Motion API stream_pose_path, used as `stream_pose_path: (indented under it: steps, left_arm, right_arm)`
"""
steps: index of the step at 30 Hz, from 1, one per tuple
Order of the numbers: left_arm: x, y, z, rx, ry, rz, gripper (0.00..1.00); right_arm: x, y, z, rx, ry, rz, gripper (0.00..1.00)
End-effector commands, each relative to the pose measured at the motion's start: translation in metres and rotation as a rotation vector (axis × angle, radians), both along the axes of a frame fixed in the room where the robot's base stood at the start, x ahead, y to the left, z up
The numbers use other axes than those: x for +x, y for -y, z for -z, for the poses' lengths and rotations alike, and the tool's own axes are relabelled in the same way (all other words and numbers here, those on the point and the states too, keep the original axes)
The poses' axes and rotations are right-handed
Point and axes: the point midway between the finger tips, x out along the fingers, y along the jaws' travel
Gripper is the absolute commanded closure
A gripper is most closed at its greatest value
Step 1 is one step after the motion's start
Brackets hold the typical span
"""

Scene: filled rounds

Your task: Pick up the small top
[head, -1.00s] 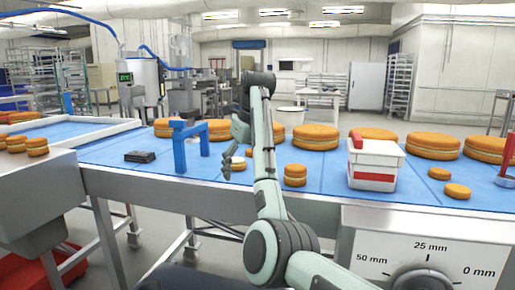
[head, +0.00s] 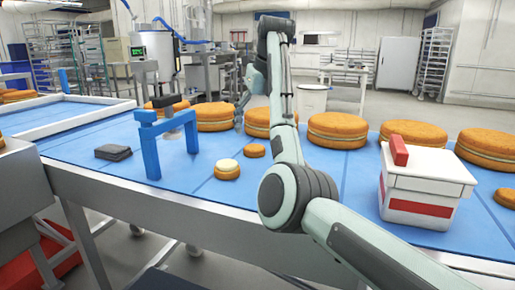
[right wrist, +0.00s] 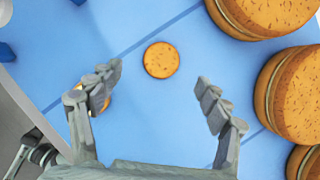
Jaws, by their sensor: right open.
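The small top (head: 254,150) is a plain orange-brown disc lying flat on the blue belt. In the right wrist view the small top (right wrist: 161,60) lies just beyond the gap between my fingertips, with nothing touching it. My right gripper (right wrist: 159,77) is open and empty above the belt; in the head view the right gripper (head: 240,115) shows small, behind and left of the top. A small round with a pale cream upper face (head: 227,170) sits nearer and left of the top. In the wrist view my left-hand finger mostly covers an orange thing. My left gripper is out of view.
Large filled rounds (head: 338,130) line the belt's far side; some show close at the right in the wrist view (right wrist: 285,90). A blue arch (head: 150,150) and a dark flat block (head: 113,152) stand left. A white-and-red box (head: 425,185) stands right.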

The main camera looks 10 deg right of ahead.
Motion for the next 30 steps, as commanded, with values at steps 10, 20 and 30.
stream_pose_path:
  steps: [10, 20, 30]
  left_arm:
    - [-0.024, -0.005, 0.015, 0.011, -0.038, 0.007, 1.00]
    - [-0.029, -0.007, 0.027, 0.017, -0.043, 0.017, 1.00]
    - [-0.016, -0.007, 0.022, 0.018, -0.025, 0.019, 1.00]
  right_arm:
    - [0.013, 0.002, 0.044, -0.001, -0.005, 0.001, 0.23]
    - [0.023, 0.001, 0.067, 0.000, -0.002, 0.000, 0.23]
    - [0.023, 0.001, 0.067, 0.000, -0.002, 0.000, 0.49]
